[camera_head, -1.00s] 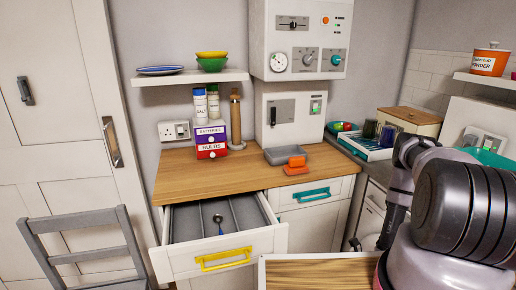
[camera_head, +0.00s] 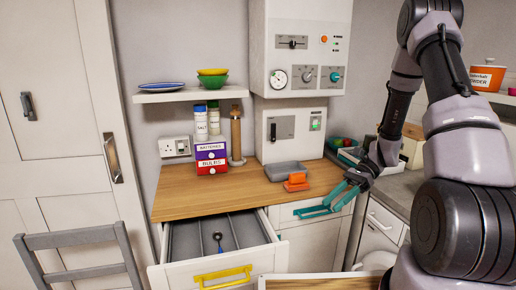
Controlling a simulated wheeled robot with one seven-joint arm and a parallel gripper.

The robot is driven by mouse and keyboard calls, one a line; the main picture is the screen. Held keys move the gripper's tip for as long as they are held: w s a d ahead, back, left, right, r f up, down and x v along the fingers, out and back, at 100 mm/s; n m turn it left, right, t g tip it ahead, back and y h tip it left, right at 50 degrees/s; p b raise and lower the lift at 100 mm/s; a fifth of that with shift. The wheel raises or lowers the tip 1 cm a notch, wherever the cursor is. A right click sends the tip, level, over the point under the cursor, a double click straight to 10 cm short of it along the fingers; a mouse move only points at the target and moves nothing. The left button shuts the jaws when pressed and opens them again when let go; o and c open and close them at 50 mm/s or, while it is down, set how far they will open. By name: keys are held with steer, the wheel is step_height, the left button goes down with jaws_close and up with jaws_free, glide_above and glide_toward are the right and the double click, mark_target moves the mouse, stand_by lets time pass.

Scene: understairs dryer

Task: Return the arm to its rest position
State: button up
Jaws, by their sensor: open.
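My arm rises at the right of the head view and bends down to my gripper (camera_head: 340,193). My gripper is open and empty, its teal fingers pointing down and left. In the picture it overlaps the front of the cabinet near a teal drawer handle (camera_head: 312,212). Whether it touches the handle I cannot tell.
A drawer (camera_head: 185,274) with a yellow handle stands open below the wooden worktop (camera_head: 195,198), with a spoon-like utensil (camera_head: 218,240) inside. An orange object (camera_head: 296,182) and grey tray (camera_head: 287,172) lie left of my gripper. A grey chair (camera_head: 85,240) stands at left.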

steer(key=s+r+n+t+h, duration=0.3)
steer(key=r+t, duration=0.1)
steer(key=r, duration=0.6)
steer(key=s+d+r+n+t+h, duration=0.1)
steer(key=s+r+n+t+h, duration=0.2)
steer(key=r, duration=0.8)
steer(key=s+d+r+n+t+h, duration=0.1)
steer(key=s+r+n+t, duration=0.3)
steer(key=r, duration=0.6)
steer(key=shift+s+d+r+t+h, duration=0.15)
steer(key=shift+r+t+h, duration=0.25)
steer(key=shift+t+h, duration=0.55)
